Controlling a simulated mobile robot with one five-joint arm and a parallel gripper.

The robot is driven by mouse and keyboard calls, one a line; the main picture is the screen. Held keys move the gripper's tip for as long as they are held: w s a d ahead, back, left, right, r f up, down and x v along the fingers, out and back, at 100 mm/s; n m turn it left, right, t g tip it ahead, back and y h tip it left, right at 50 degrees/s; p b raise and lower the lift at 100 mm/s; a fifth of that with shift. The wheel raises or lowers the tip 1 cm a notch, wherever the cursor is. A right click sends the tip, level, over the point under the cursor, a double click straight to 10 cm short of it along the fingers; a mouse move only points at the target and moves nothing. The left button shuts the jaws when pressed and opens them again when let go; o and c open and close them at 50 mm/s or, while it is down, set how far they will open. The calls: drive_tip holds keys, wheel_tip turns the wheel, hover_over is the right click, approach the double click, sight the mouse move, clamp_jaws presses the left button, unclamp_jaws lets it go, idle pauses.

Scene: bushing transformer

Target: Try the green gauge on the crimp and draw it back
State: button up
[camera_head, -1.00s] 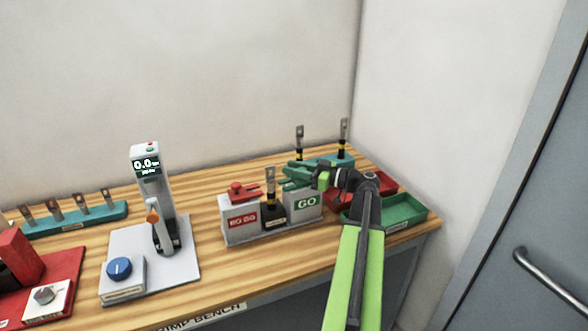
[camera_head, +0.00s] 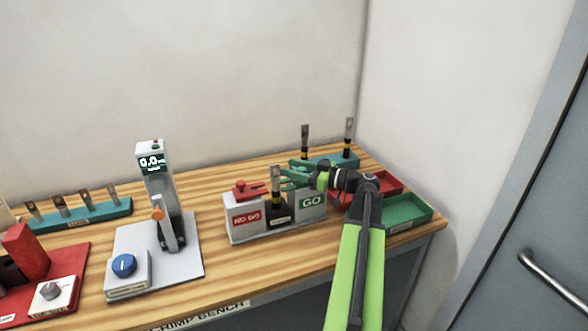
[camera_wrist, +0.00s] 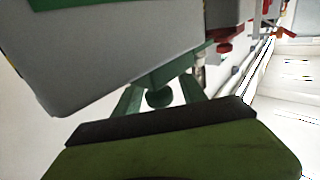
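The green gauge (camera_wrist: 164,78) is a flat piece with a round knob, and it sits over the grey GO block (camera_head: 312,203). My gripper (camera_head: 290,178) reaches in from the right. In the wrist view its two green fingers (camera_wrist: 158,92) close on the gauge, one on each side of the knob. The gauge points at the crimp (camera_head: 276,184), a metal lug on a black and yellow shaft upright in the middle holder. The gauge's tip is at or close beside the lug; contact cannot be told.
The red gauge (camera_head: 246,188) lies on the NO GO block (camera_head: 246,218) left of the crimp. A teal rack (camera_head: 340,160) with two upright crimps stands behind. A green tray (camera_head: 405,213) and a red tray (camera_head: 385,184) lie at right. A tester (camera_head: 160,195) stands left.

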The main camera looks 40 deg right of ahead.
drive_tip(key=v, duration=1.7)
drive_tip(key=shift+s, duration=0.2)
drive_tip(key=shift+d, duration=0.1)
drive_tip(key=v, duration=0.5)
drive_tip(key=x, duration=1.8)
drive_tip(key=shift+r, duration=0.15)
